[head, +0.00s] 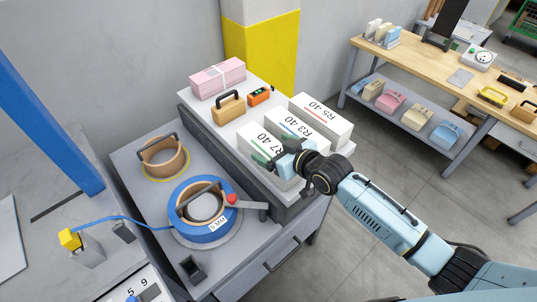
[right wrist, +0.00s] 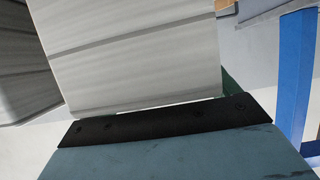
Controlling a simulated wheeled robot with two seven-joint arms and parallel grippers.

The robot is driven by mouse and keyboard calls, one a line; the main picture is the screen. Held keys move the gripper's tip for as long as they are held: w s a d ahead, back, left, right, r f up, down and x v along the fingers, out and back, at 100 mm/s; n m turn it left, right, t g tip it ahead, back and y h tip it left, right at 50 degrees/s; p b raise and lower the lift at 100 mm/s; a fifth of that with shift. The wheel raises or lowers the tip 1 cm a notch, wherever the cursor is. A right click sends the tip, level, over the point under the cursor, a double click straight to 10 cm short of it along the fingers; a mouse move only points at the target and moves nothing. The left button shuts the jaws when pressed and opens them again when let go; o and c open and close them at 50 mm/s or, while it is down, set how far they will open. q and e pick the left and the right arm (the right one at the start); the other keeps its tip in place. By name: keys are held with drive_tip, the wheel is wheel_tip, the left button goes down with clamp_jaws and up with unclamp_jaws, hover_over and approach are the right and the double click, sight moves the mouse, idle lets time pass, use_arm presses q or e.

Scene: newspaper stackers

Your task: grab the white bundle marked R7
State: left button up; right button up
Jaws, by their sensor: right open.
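The white bundle marked R7 40 (head: 256,135) lies nearest me in a row of white bundles on the raised grey shelf. My right gripper (head: 271,161) is open at its near right end, covering part of it. In the right wrist view the pale ridged side of a bundle (right wrist: 130,50) fills the space in front of my gripper's black palm. A green finger edge shows just right of it; the other finger is hidden. I cannot tell whether the fingers touch it. My left gripper is not in view.
Bundles R3 40 (head: 290,124) and R5 40 (head: 321,112) lie close behind R7. A tan weight with a handle (head: 228,108), an orange device (head: 260,95) and a pink bundle (head: 217,77) share the shelf. A blue strap reel (head: 183,232) stands on the lower bench.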

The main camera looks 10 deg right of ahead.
drive_tip(key=c, duration=1.9)
drive_tip(key=shift+o, duration=0.2)
drive_tip(key=shift+w+r, duration=0.2)
drive_tip(key=shift+r, duration=0.05)
